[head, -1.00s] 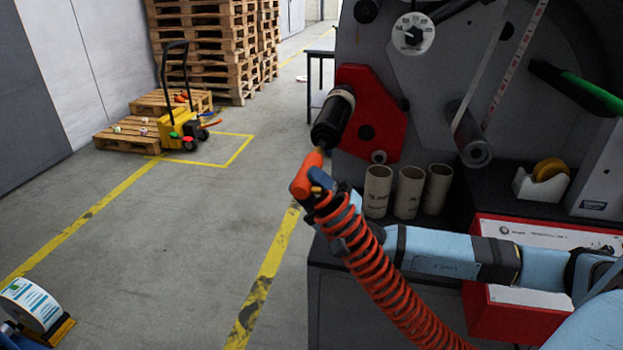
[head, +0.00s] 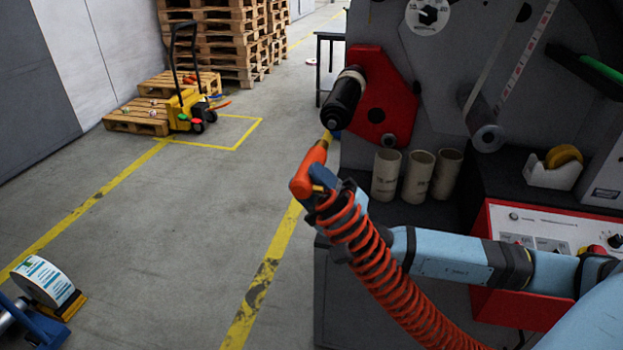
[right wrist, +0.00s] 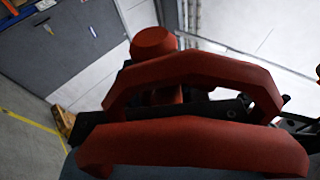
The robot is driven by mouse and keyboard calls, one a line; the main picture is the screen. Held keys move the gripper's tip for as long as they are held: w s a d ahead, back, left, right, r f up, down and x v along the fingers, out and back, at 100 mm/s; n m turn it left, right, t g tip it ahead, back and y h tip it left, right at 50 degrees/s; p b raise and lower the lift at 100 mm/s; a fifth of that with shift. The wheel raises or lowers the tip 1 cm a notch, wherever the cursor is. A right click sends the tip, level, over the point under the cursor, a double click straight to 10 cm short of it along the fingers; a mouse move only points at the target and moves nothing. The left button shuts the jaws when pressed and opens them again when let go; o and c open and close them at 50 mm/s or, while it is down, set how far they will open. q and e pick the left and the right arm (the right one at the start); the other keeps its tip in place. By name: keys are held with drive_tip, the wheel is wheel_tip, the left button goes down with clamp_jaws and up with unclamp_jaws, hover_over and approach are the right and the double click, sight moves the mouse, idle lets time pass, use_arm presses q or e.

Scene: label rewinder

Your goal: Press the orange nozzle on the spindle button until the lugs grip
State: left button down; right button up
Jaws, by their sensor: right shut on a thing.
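The black spindle (head: 343,98) sticks out from a red plate (head: 395,95) on the machine, its free end facing me. The small button on its end cannot be made out clearly. My right gripper (head: 322,180) is shut on the orange nozzle (head: 307,170), which has a brass tip (head: 326,138) pointing up toward the spindle's end. The tip is close below that end; I cannot tell whether it touches. In the right wrist view, red hose coils (right wrist: 195,140) cover much of the picture, with a red knob-like part (right wrist: 153,42) behind them. My left gripper is not in view.
An orange coiled hose (head: 375,270) hangs from the nozzle. Several cardboard cores (head: 418,178) stand on the dark bench right of the gripper. A red control box (head: 490,295) and tape dispenser (head: 553,168) sit further right.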

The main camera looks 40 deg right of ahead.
drive_tip(key=shift+s+a+f+b, duration=0.45)
drive_tip(key=shift+s+a, duration=0.05)
drive_tip(key=shift+a, duration=0.1)
drive_tip(key=s+a+f+b, duration=0.3)
drive_tip(key=s+a+b, duration=0.1)
drive_tip(key=s+a, duration=0.2)
drive_tip(key=shift+a+f, duration=0.25)
drive_tip(key=shift+a, duration=0.35)
